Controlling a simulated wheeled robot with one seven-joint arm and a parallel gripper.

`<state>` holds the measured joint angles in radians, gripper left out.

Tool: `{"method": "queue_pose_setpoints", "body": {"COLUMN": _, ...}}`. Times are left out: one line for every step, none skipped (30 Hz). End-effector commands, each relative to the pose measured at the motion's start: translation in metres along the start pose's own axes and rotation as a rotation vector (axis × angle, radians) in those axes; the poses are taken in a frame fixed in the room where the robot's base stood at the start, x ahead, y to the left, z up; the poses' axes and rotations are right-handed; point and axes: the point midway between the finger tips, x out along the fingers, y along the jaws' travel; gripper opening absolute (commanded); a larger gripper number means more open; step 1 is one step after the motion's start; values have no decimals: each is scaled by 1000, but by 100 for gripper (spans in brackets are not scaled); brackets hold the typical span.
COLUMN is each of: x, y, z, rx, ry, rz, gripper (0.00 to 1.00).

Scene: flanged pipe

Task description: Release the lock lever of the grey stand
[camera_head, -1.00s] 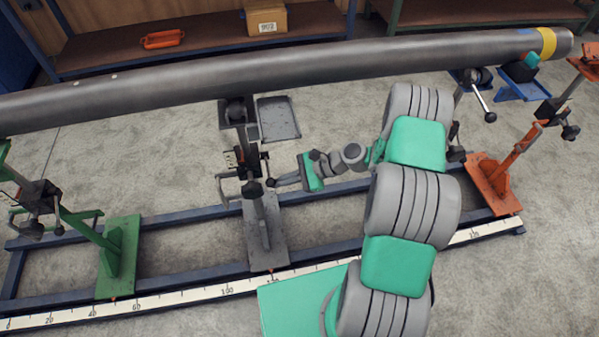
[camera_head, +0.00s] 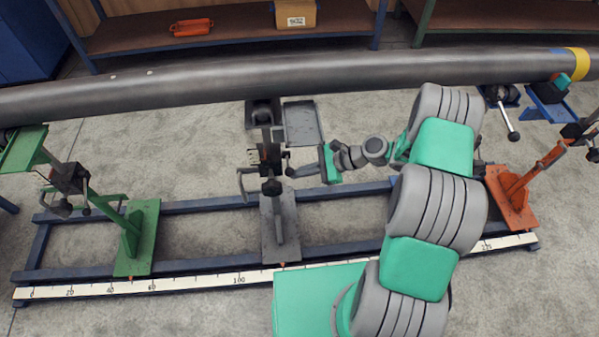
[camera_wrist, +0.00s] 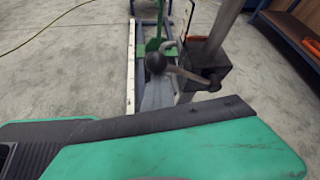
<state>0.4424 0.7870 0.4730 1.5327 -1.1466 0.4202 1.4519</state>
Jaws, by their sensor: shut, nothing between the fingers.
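The grey stand (camera_head: 280,225) stands on the blue rail frame in the middle of the head view, under the pipe. Its lock lever appears in the wrist view as a metal bar (camera_wrist: 190,73) with a dark round knob (camera_wrist: 155,62), running to a dark block (camera_wrist: 209,77) on the post. In the head view a dark knob (camera_head: 271,187) shows low on the post. My gripper (camera_head: 290,171) is shut and empty, just right of the post. Its tips look close to the knob; I cannot tell whether they touch. My green gripper body fills the bottom of the wrist view.
The long steel pipe (camera_head: 330,74) spans the view above the stands. A green stand (camera_head: 138,240) is at left, an orange stand (camera_head: 512,200) at right. A crank handle (camera_head: 243,185) juts left from the grey stand. A grey tray (camera_head: 302,124) sits behind it. A scaled rail (camera_head: 200,283) runs in front.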

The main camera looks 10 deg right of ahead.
Motion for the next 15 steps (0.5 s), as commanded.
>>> {"method": "queue_pose_setpoints", "body": {"x": -2, "y": -4, "z": 5, "rx": -11, "ry": -6, "rz": -6, "gripper": 0}}
{"method": "queue_pose_setpoints", "body": {"x": -2, "y": -4, "z": 5, "rx": -11, "ry": -6, "rz": -6, "gripper": 0}}
{"method": "queue_pose_setpoints", "body": {"x": -2, "y": -4, "z": 5, "rx": -11, "ry": -6, "rz": -6, "gripper": 0}}
{"method": "queue_pose_setpoints", "body": {"x": -2, "y": -4, "z": 4, "rx": -12, "ry": -6, "rz": -6, "gripper": 0}}
{"method": "queue_pose_setpoints", "body": {"x": -1, "y": -4, "z": 4, "rx": -12, "ry": -6, "rz": -6, "gripper": 0}}
{"method": "queue_pose_setpoints", "body": {"x": 0, "y": -3, "z": 1, "rx": -11, "ry": -6, "rz": -6, "gripper": 0}}
{"method": "queue_pose_setpoints", "body": {"x": 1, "y": -3, "z": -2, "rx": -11, "ry": -6, "rz": -5, "gripper": 0}}
{"method": "queue_pose_setpoints", "body": {"x": 3, "y": -2, "z": -5, "rx": -11, "ry": -6, "rz": -5, "gripper": 0}}
{"method": "queue_pose_setpoints", "body": {"x": 6, "y": 0, "z": -11, "rx": -10, "ry": -5, "rz": -4, "gripper": 0}}
{"method": "queue_pose_setpoints", "body": {"x": 8, "y": 2, "z": -17, "rx": -9, "ry": -4, "rz": -3, "gripper": 0}}
{"method": "queue_pose_setpoints", "body": {"x": 11, "y": 4, "z": -24, "rx": -7, "ry": -4, "rz": -2, "gripper": 0}}
{"method": "queue_pose_setpoints", "body": {"x": 15, "y": 7, "z": -33, "rx": -5, "ry": -3, "rz": -1, "gripper": 0}}
{"method": "queue_pose_setpoints", "body": {"x": 18, "y": 9, "z": -40, "rx": -4, "ry": -3, "rz": 1, "gripper": 0}}
{"method": "queue_pose_setpoints", "body": {"x": 19, "y": 10, "z": -46, "rx": -4, "ry": -2, "rz": 1, "gripper": 0}}
{"method": "queue_pose_setpoints", "body": {"x": -1, "y": 4, "z": -37, "rx": -7, "ry": 1, "rz": -4, "gripper": 0}}
